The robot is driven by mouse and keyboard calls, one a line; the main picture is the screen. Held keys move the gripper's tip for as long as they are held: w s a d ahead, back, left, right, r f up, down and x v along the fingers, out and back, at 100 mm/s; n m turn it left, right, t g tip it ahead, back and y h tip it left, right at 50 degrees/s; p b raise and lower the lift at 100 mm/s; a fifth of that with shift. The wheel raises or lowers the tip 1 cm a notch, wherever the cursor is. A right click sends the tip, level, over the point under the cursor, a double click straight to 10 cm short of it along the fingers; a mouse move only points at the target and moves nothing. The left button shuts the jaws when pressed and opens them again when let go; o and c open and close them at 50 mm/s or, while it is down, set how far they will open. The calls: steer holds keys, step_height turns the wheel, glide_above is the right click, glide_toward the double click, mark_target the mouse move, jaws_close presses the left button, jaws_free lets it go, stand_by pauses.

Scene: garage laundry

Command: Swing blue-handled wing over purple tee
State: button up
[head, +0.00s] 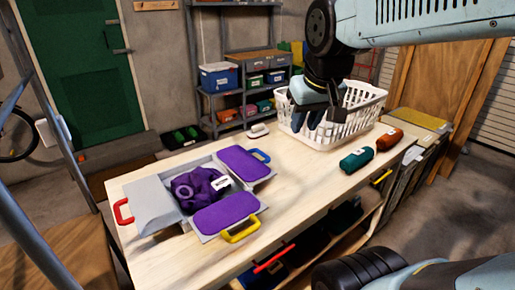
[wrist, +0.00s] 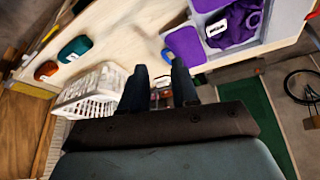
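A grey folding board lies on the light wooden table. Its blue-handled wing (head: 238,162) lies flat at the back right, covered by a smooth purple layer, with its blue handle (head: 261,156) at the outer edge. The purple tee (head: 190,186) is bunched in the board's middle with a white label. The wing and tee (wrist: 240,27) also show in the wrist view, the wing (wrist: 185,45) beyond my fingertips. My gripper (head: 312,118) hangs in front of the white basket, right of the wing and apart from it. In the wrist view its fingers (wrist: 160,77) are spread and empty.
The yellow-handled wing (head: 226,215), also purple-topped, lies at the front; the red-handled grey wing (head: 150,205) is at left. A white basket (head: 350,120) stands at the table's back right. Teal (head: 356,160) and orange (head: 388,139) rolls lie near the right edge. Bare tabletop separates them from the board.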

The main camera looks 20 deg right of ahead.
steer(key=w+f+n+g, duration=0.2)
steer(key=w+f, duration=0.1)
steer(key=w, duration=1.3)
steer(key=n+g+h, duration=0.2)
glide_toward(262, 153)
steer(key=x, duration=0.8)
steer(key=shift+w+d+f, duration=0.1)
steer(key=shift+d+f, duration=0.15)
steer(key=shift+c, duration=0.3)
jaws_close()
steer(key=shift+d, duration=0.15)
steer(key=shift+r, duration=0.1)
